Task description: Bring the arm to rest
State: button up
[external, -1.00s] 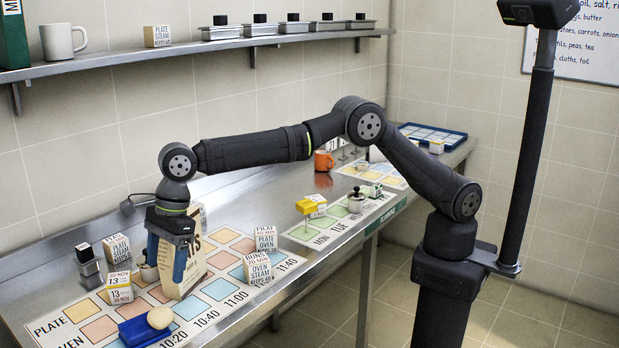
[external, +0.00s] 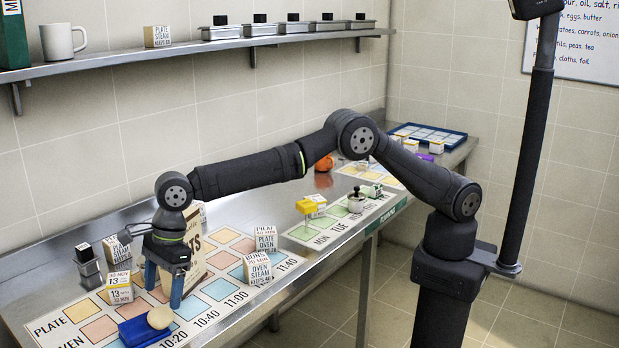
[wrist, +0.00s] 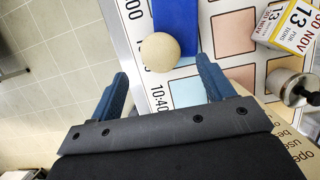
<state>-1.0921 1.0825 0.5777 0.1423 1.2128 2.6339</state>
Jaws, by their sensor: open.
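My gripper (external: 163,285) is open and empty, pointing down over the printed mat (external: 75,328) at the left end of the steel counter. In the wrist view its two blue fingers (wrist: 165,92) stand apart with bare mat between them.
Printed cartons (external: 257,268) stand right of the packet, and others (external: 119,287) stand left of my gripper. A wall shelf (external: 150,60) runs above. The counter's front edge is near.

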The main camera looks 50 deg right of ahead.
aim_at(161, 310)
jog(key=x, duration=0.5)
jog(key=shift+f, duration=0.15)
notch_tip(161, 310, up, 3)
jog(key=shift+f, duration=0.2)
jog(key=shift+r, duration=0.65)
